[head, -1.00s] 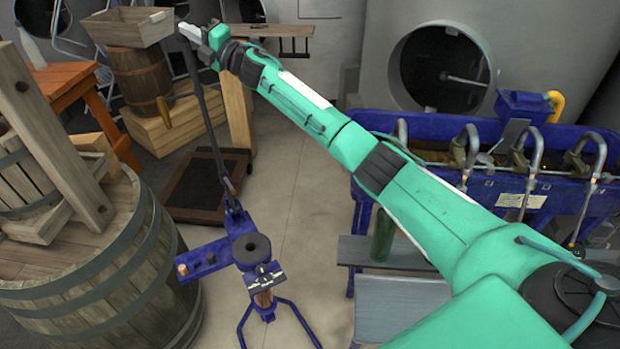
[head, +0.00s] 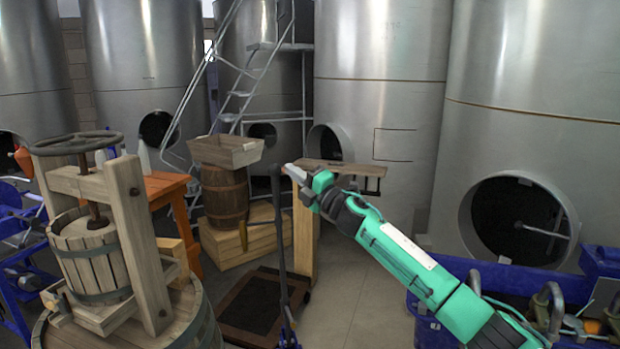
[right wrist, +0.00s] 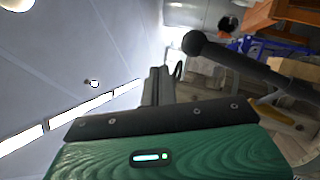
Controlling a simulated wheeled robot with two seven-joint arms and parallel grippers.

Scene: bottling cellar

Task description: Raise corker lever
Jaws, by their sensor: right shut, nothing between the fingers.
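The corker lever (head: 281,240) is a long dark rod with a rounded knob at its top. It stands nearly upright in the head view, its foot running out at the bottom edge beside a bit of blue corker frame (head: 288,336). My right gripper (head: 291,173) is shut and empty, its tip just right of the lever's top end. In the right wrist view the lever's knob (right wrist: 194,43) and rod (right wrist: 245,67) lie to the right of the shut fingers (right wrist: 156,88), apart from them in the picture. My left gripper is not in view.
A wooden press (head: 130,240) on a large barrel stands at the left. Behind the lever are a small barrel (head: 225,197) with a crate (head: 227,152) on top, and an orange table (head: 165,188). A blue filler trough (head: 428,325) is at lower right. Some floor (head: 355,295) is clear.

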